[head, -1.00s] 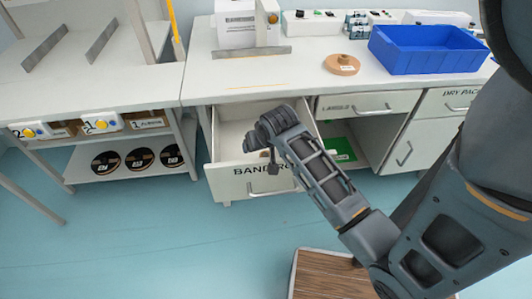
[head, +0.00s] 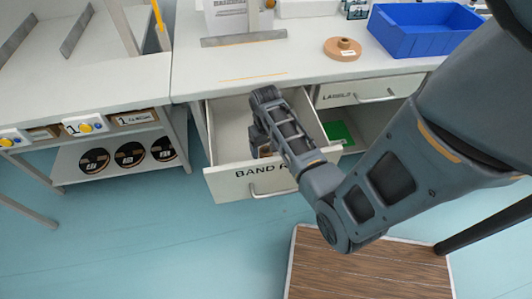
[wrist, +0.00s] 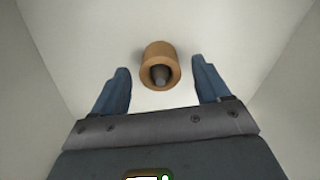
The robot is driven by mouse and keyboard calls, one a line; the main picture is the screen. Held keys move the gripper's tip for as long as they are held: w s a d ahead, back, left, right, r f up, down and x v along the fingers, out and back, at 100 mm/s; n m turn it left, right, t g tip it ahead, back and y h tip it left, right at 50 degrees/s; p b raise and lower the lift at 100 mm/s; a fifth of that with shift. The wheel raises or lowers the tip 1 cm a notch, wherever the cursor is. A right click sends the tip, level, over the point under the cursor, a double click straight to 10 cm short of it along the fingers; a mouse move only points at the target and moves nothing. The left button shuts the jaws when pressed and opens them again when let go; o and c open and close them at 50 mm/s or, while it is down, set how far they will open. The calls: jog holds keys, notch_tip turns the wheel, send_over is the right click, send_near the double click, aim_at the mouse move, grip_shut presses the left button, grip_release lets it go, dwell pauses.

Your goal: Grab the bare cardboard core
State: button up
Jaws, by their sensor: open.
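The bare cardboard core (wrist: 158,51) is a short tan tube with a dark hollow, seen in the wrist view on the pale floor of the open drawer (head: 230,110). My gripper (wrist: 161,72) is open, with one blue finger on each side of the core and a gap on both sides. The core sits at about the fingertips, slightly farther up the picture; exact depth is hard to tell. In the head view my arm reaches down into the drawer and mostly hides the gripper and core.
The drawer walls rise close around my gripper. A tan disc (head: 342,49) and a blue bin (head: 424,32) stand on the counter (head: 290,68) above. Dark rolls (head: 130,154) lie on the shelf at left. A wooden platform (head: 365,265) is on the floor.

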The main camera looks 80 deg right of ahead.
notch_tip(320, 180, down, 2)
jog(key=shift+f, duration=0.1)
jog(key=c, duration=1.1)
